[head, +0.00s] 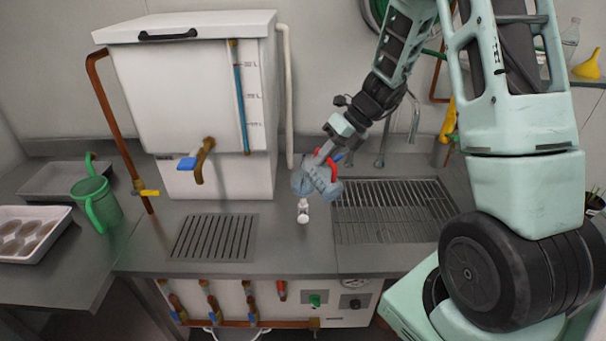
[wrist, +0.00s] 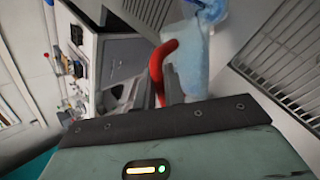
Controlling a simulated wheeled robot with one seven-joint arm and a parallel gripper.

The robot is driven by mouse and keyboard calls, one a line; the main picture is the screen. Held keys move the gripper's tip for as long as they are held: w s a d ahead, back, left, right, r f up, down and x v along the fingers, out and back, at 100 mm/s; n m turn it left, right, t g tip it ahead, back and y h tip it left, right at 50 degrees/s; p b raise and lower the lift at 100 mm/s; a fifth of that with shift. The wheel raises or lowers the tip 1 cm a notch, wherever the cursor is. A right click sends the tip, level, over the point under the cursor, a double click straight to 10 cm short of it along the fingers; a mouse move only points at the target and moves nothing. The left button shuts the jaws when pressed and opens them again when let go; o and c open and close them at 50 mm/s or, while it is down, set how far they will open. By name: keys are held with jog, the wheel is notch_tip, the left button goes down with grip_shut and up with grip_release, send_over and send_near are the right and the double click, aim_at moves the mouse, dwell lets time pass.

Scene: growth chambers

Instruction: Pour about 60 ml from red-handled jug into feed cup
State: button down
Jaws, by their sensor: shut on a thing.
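The red-handled jug is a clear bluish vessel (head: 312,184), tilted in the head view and held above the counter between the two grates. My gripper (head: 328,155) is shut on its red handle (wrist: 158,70), which shows between the fingers in the wrist view. The jug's pale blue body (wrist: 190,58) lies just beyond the fingers there, with a deeper blue patch near its far end. A small white item (head: 303,213) is right below the jug in the head view. It may be the feed cup; its opening and any stream are too small to tell.
A white tank (head: 195,100) with a blue-lever tap (head: 200,160) stands behind left. A slotted drain (head: 214,238) lies in front of it, and a wire rack (head: 385,212) lies to the right. A green jug (head: 97,205) and a white tray (head: 30,255) sit far left.

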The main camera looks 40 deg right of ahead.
aim_at(333, 183)
jog(key=shift+w+r+p, duration=0.15)
jog(key=shift+p, duration=0.15)
jog(key=b, duration=0.1)
jog(key=f+b, duration=0.1)
jog(key=b, duration=0.1)
jog(key=shift+s+f, duration=0.25)
jog(key=shift+s, duration=0.15)
jog(key=s+f+n+t+b, duration=0.1)
jog(key=s+f+t+b, duration=0.1)
jog(key=b, duration=0.8)
jog(key=shift+s+f+t, duration=0.15)
jog(key=shift+f+t, duration=0.2)
jog(key=shift+t, duration=0.15)
jog(key=shift+s+b, duration=0.1)
jog(key=shift+b, duration=0.65)
jog(key=shift+r+t, duration=0.3)
jog(key=shift+r, duration=0.05)
jog(key=f+b, duration=0.1)
jog(key=b, duration=0.1)
jog(key=t+b, duration=0.1)
jog(key=b, duration=0.1)
jog(key=shift+s+f+n, duration=0.4)
jog(key=shift+s+f+t+y+b, duration=0.2)
jog(key=shift+t+y+b, duration=0.1)
jog(key=shift+b, duration=0.65)
jog(key=shift+r, duration=0.15)
